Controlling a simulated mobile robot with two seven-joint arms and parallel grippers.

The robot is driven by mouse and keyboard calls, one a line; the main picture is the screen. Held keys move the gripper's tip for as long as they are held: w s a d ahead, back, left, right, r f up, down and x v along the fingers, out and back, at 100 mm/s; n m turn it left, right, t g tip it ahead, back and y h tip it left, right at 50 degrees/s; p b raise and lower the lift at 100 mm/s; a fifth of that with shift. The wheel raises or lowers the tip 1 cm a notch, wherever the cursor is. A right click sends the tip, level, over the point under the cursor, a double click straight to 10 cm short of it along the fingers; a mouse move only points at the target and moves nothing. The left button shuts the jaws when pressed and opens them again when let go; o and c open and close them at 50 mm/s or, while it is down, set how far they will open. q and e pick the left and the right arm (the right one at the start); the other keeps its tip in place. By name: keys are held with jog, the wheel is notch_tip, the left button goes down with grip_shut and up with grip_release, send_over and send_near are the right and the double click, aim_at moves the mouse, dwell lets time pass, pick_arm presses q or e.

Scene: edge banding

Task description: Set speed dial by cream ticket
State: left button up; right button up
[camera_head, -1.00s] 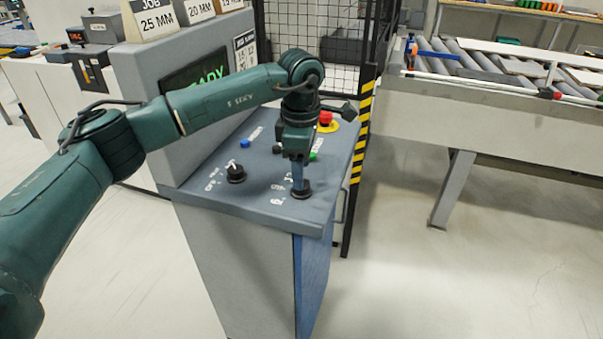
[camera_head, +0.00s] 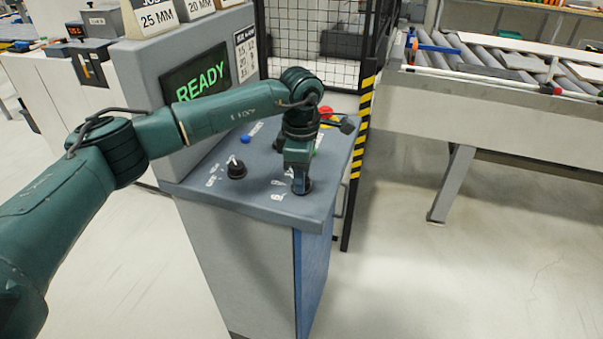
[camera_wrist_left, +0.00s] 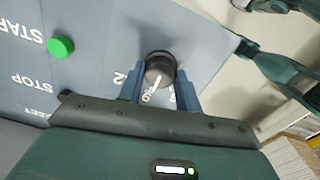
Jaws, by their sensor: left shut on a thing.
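The black speed dial (camera_head: 302,188) sits at the front right of the console's sloped top, mostly hidden by my left gripper (camera_head: 300,180). In the left wrist view the dial (camera_wrist_left: 159,67) has a white pointer line and printed numbers beside it. My left gripper's blue fingers (camera_wrist_left: 161,88) are closed on its two sides. Pale job tickets stand on top of the console; one reads 25 MM (camera_head: 156,16), another 20 MM (camera_head: 200,6). I cannot tell which ticket is cream. A small number chart (camera_head: 246,52) is on the console's upright face.
The screen reads READY (camera_head: 200,80). Another black knob (camera_head: 236,168), a blue button (camera_head: 245,139) and a red emergency stop (camera_head: 326,112) share the panel. A green button (camera_wrist_left: 61,47) lies near the dial. A striped post (camera_head: 361,130) and mesh fence stand behind.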

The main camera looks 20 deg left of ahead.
pick_arm(q)
jog(key=shift+c, duration=1.3)
